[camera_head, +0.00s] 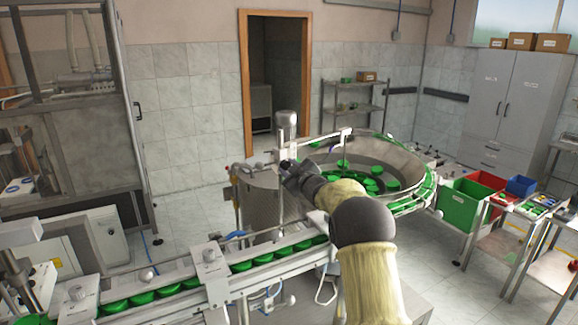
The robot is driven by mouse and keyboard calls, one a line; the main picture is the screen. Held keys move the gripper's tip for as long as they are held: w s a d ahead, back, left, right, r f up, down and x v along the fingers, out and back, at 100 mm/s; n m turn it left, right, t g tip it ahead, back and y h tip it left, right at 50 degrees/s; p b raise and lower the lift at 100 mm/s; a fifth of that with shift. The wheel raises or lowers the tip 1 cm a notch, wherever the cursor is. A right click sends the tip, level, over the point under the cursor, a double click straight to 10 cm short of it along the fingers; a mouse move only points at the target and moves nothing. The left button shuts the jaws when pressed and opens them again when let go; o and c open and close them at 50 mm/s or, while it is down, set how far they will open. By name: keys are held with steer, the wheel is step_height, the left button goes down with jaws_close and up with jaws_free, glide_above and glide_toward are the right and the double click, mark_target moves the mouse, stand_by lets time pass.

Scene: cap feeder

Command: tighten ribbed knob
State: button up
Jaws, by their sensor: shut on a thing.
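My arm reaches from the bottom right up to the feeder's upright post. My gripper (288,167) is small and dark in this view, at the metal bracket beside the post (287,122). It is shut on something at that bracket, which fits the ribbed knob. The knob itself is hidden behind my gripper and wrist, so its ribs and its seating cannot be made out.
The round feeder bowl (393,163) with green caps lies right of my gripper. A conveyor (275,263) carrying green caps crosses below. A green bin (460,207) and a red bin (483,186) stand at right. Tiled floor is open at left.

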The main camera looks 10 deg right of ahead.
steer(key=m+p, duration=0.1)
steer(key=m, duration=0.4)
steer(key=shift+p, duration=0.4)
steer(key=o, duration=1)
steer(key=shift+s+d+f+b, duration=0.1)
steer(key=shift+s+d+b, duration=0.05)
steer(key=shift+s+b, duration=0.25)
steer(key=b+v, duration=0.7)
steer(key=v, duration=0.9)
steer(key=shift+s, duration=0.25)
